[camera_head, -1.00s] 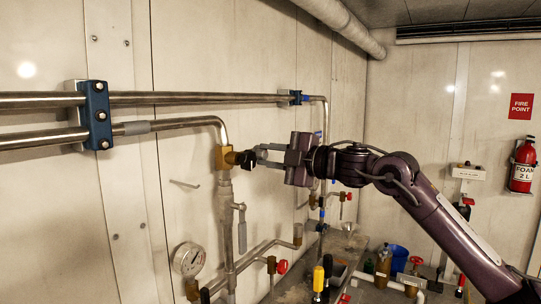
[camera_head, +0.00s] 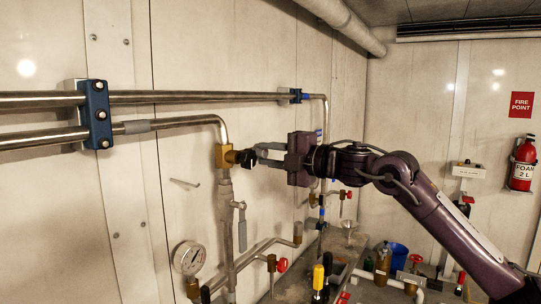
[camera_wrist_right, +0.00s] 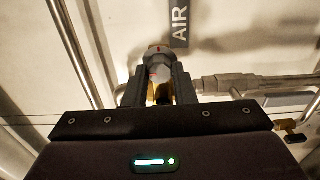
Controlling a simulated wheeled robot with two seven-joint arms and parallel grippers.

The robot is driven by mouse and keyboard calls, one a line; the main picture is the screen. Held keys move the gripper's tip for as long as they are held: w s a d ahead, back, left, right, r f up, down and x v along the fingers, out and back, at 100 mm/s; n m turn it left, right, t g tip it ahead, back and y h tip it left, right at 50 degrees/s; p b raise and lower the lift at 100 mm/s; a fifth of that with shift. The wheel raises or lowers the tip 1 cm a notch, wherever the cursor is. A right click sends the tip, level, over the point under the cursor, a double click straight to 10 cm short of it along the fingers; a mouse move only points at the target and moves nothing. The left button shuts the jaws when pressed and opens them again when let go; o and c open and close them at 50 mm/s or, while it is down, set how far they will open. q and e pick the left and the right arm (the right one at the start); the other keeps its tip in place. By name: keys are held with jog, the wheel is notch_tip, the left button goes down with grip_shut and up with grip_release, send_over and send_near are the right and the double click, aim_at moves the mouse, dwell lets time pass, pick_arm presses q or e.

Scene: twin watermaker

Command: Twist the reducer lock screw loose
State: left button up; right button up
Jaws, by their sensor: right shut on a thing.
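The reducer is a brass block (camera_head: 223,157) on the vertical pipe, just under the bend of the lower steel pipe. Its black lock screw (camera_head: 245,158) sticks out to the right. My right gripper (camera_head: 255,156) comes in from the right with its fingers shut on the lock screw. In the right wrist view the fingers (camera_wrist_right: 159,90) close around the dark screw, with brass partly showing behind; the screw is mostly hidden there. My left gripper is in neither view.
A pressure gauge (camera_head: 189,258) and red-handled valves (camera_head: 282,265) sit lower on the pipework. A cluttered bench (camera_head: 355,287) with a blue cup (camera_head: 398,257) lies below. A fire extinguisher (camera_head: 523,165) hangs at far right. Pipes run close along the left wall.

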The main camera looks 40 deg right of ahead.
jog(key=o, duration=1)
jog(key=shift+s+d+f+b, duration=0.2)
jog(key=shift+s+f+b, duration=0.15)
jog(key=shift+b, duration=0.25)
jog(key=b+v, duration=0.7)
jog(key=shift+a+r, duration=0.1)
jog(key=shift+r, duration=0.25)
